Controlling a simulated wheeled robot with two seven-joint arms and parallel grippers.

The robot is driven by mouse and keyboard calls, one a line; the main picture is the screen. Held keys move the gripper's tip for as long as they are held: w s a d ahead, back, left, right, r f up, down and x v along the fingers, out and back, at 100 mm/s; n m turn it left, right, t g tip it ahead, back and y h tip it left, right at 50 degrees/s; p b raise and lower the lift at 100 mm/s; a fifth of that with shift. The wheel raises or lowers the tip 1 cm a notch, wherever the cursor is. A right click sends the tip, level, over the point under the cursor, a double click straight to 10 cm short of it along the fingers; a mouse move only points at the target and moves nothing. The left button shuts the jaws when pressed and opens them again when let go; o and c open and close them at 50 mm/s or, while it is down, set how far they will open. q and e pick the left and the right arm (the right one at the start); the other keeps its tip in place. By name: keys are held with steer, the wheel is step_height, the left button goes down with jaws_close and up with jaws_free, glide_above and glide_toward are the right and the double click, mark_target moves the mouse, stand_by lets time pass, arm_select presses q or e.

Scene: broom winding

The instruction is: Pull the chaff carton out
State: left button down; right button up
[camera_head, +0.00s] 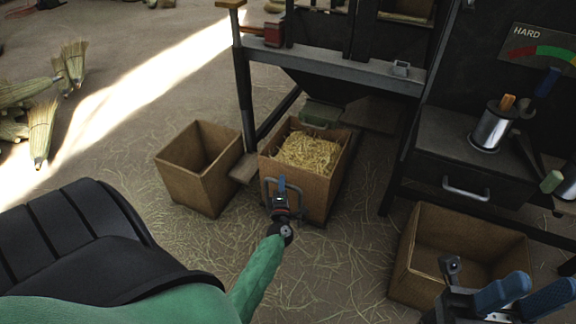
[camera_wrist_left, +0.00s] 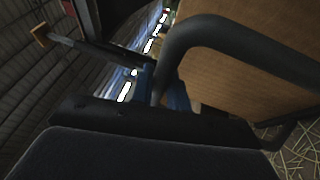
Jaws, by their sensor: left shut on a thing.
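The chaff carton (camera_head: 303,186) is a brown box heaped with pale straw chaff (camera_head: 310,152), standing on the floor at the front of the dark machine. Its back end is close to the machine's frame. A grey handle is on its front face. My left gripper (camera_head: 281,186) is at this handle, shut on it. In the left wrist view the dark handle bar (camera_wrist_left: 240,32) crosses close in front of the carton's brown face (camera_wrist_left: 250,75), with the blue fingers (camera_wrist_left: 172,90) around its left part. My right gripper (camera_head: 528,295) shows two blue fingers apart at the lower right, empty.
An empty brown box (camera_head: 200,168) stands just left of the carton. Another open box (camera_head: 462,255) stands at the lower right under the bench drawer (camera_head: 465,180). Machine legs flank the carton. Straw-strewn floor in front is mostly clear. Brooms (camera_head: 42,130) lie at far left.

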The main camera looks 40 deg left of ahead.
arm_select(q)
steer(key=shift+s+d, duration=0.25)
steer(key=shift+s, duration=0.65)
steer(key=c, duration=1.4)
jaws_free()
steer(key=shift+o, duration=0.2)
steer(key=p+v, duration=0.1)
steer(key=v, duration=0.7)
steer(key=shift+w, duration=0.1)
